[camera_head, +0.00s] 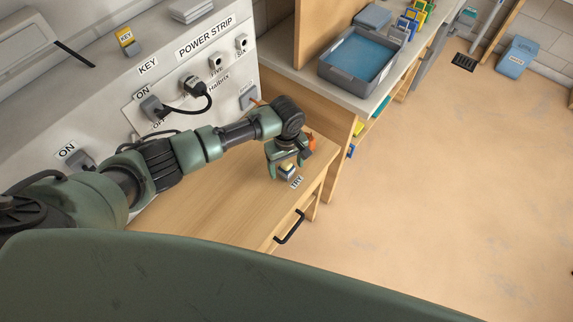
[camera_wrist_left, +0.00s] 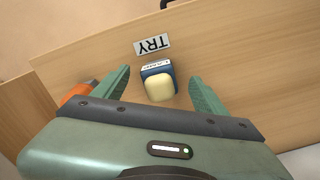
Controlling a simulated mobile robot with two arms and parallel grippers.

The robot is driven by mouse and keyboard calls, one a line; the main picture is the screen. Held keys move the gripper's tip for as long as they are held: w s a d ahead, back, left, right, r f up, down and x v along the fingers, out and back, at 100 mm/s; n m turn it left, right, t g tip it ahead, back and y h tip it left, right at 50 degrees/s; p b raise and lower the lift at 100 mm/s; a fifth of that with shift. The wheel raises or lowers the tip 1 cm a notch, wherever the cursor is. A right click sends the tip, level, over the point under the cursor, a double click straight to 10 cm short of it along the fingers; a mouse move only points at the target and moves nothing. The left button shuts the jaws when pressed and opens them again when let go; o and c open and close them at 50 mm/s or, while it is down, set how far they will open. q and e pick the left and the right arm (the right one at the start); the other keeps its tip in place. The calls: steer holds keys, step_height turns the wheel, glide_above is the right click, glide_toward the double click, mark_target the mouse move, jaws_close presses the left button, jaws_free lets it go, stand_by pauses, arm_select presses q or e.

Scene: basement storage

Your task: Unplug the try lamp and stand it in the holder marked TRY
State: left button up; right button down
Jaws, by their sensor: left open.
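A small lamp-like piece with a cream top (camera_wrist_left: 160,88) and a dark blue part with small lettering stands on the wooden bench top, close to the TRY label (camera_wrist_left: 152,45). In the head view its pale top (camera_head: 287,168) shows under my left gripper, and the TRY label (camera_head: 296,182) lies just in front. My left gripper (camera_head: 288,172) is open, pointing down, with one finger on each side of the piece; gaps show in the left wrist view (camera_wrist_left: 160,76). I cannot tell the holder apart from the piece. My right gripper is not in view.
The power strip panel (camera_head: 228,78) behind carries switches, sockets and a plug with a black cord (camera_head: 205,97). An orange object (camera_wrist_left: 78,92) sits close beside my left gripper. A grey tray (camera_head: 350,80) stands on the shelf. A black drawer handle (camera_head: 290,228) juts from the bench front.

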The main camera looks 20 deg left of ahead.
mark_target(287, 163)
arm_select(q)
step_height(287, 163, up, 8)
steer(key=shift+f+b, duration=0.15)
steer(key=shift+b, duration=0.25)
stand_by(0.7)
